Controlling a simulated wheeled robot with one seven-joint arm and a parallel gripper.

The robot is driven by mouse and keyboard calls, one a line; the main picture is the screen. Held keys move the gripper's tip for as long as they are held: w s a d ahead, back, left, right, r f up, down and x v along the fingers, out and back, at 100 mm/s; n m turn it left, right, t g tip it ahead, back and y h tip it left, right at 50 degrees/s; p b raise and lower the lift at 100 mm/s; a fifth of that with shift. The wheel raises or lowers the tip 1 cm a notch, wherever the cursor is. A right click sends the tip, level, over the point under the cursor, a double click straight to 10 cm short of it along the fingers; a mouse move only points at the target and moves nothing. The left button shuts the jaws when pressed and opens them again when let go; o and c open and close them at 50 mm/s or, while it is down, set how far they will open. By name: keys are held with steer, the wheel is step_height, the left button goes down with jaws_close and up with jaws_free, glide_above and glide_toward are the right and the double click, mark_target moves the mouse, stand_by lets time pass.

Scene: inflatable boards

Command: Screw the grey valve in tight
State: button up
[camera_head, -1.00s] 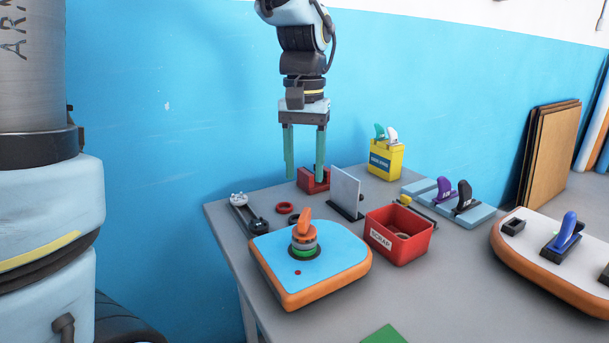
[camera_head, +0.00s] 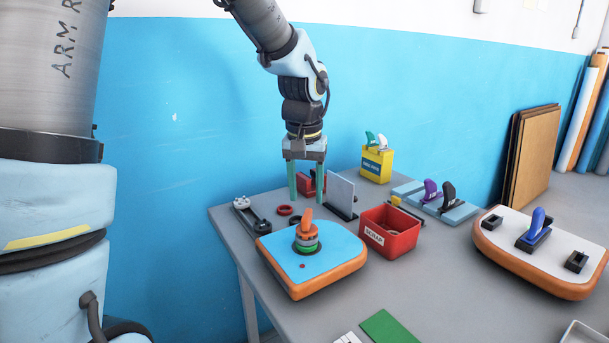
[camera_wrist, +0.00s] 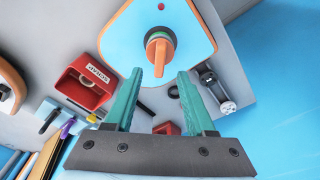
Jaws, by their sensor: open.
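A blue-topped board with an orange rim (camera_head: 282,262) lies at the table's front left. The grey valve (camera_head: 305,240) stands upright in its top, a grey band above a green ring (camera_head: 307,248). An orange handle (camera_head: 306,222) sits on top of the valve. My gripper (camera_head: 306,200) points down with its two teal fingers apart and empty, behind the valve in the head view. In the wrist view the orange handle (camera_wrist: 160,50) shows just beyond the open fingertips (camera_wrist: 159,74). I cannot tell how far in the valve is screwed.
A red scrap bin (camera_head: 391,232) and an upright grey plate (camera_head: 340,192) stand right of and behind the board. A white-topped board (camera_head: 510,226) with a blue-handled part is at right.

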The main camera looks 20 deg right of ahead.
mark_target(307, 213)
steer(key=f, duration=0.4)
steer(key=f+p, duration=0.1)
steer(key=f, duration=0.2)
steer(key=shift+w+d, duration=0.2)
steer(key=shift+w, duration=0.15)
jaws_close()
steer(key=c, duration=0.6)
jaws_free()
jaws_close()
steer(key=shift+r, duration=0.1)
